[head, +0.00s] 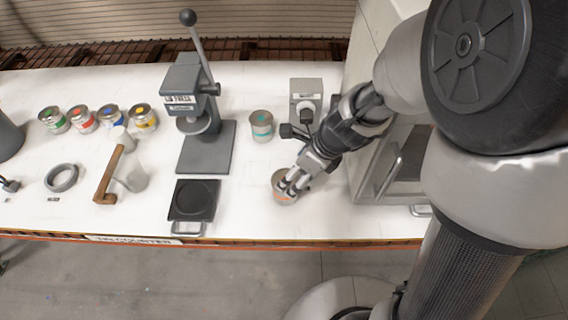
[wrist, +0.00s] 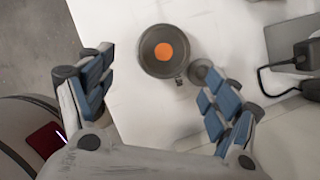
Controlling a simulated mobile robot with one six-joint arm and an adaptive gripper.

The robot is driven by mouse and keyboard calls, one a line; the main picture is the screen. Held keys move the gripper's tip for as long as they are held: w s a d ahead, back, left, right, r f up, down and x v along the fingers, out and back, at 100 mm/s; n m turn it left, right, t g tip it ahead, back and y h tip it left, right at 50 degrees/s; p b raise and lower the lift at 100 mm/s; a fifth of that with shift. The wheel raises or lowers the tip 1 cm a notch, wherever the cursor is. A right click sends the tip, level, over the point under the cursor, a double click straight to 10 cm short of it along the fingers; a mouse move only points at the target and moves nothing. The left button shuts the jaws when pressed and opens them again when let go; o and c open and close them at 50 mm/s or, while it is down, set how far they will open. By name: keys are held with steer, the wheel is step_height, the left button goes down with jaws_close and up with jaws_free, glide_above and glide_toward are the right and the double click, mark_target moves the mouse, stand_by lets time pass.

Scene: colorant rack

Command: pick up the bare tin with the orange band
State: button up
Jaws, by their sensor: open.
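The bare tin with the orange band (head: 279,197) stands near the front edge of the white counter in the head view, partly covered by my gripper (head: 288,186). In the wrist view its round grey top with an orange dot (wrist: 164,50) shows between and slightly beyond my fingertips (wrist: 153,64). My gripper is open, with a finger on either side. The right fingertip is close to the tin's side; whether they touch I cannot tell. The left finger is clearly apart from it.
A tin with a teal band (head: 261,126) stands farther back. A grey press (head: 205,150) and a black scale (head: 193,199) are to the left, with several coloured tins beyond. A grey device (head: 306,95) stands behind my gripper. The counter's front edge (head: 300,241) is close.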

steer(key=b+x, duration=0.3)
steer(key=x, duration=0.4)
steer(key=shift+w+a+f, duration=0.1)
steer(key=shift+f, duration=0.15)
steer(key=b+x, duration=0.3)
steer(key=x, duration=0.2)
steer(key=shift+w+f+b, duration=0.1)
steer(key=shift+w+b, duration=0.1)
steer(key=shift+b, duration=0.1)
steer(key=c, duration=1.3)
steer(key=shift+r, duration=0.3)
steer(key=shift+r+p, duration=5.9)
steer(key=shift+r, duration=3.85)
